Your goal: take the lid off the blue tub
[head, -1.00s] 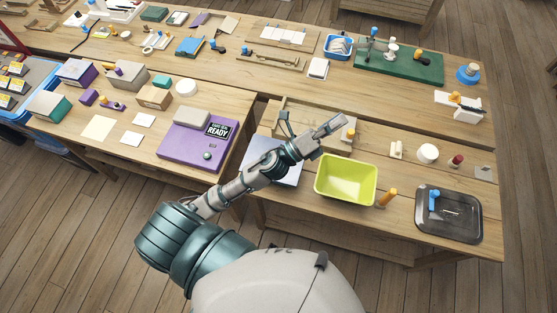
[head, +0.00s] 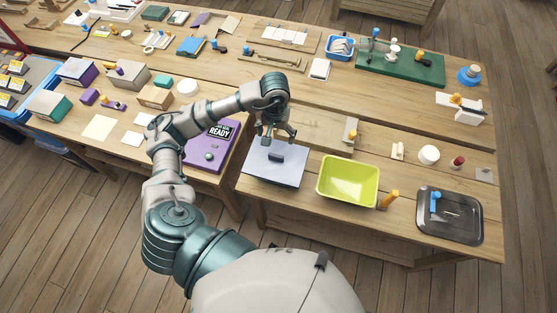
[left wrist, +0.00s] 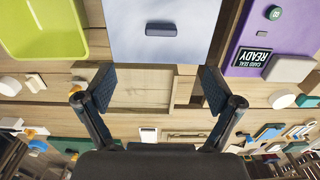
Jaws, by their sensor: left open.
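A pale blue square lid (head: 262,178) with a dark bar handle (head: 277,156) lies on the near table, left of the green bin. The tub walls under it cannot be made out. In the left wrist view the lid (left wrist: 190,48) is at the top centre, with its handle (left wrist: 165,29) facing the camera. My left gripper (head: 278,136) points down above the lid's far edge, just beyond the handle. In the left wrist view my left gripper (left wrist: 158,88) is open and empty, its fingers spread wide, apart from the handle. My right gripper is not in view.
An open lime green bin (head: 347,183) stands right of the lid, with an orange-handled tool (head: 389,199) beside it. A dark tray (head: 462,227) lies farther right. A purple box (head: 195,158) stands to the left. A wooden tray (head: 318,131) lies behind the lid.

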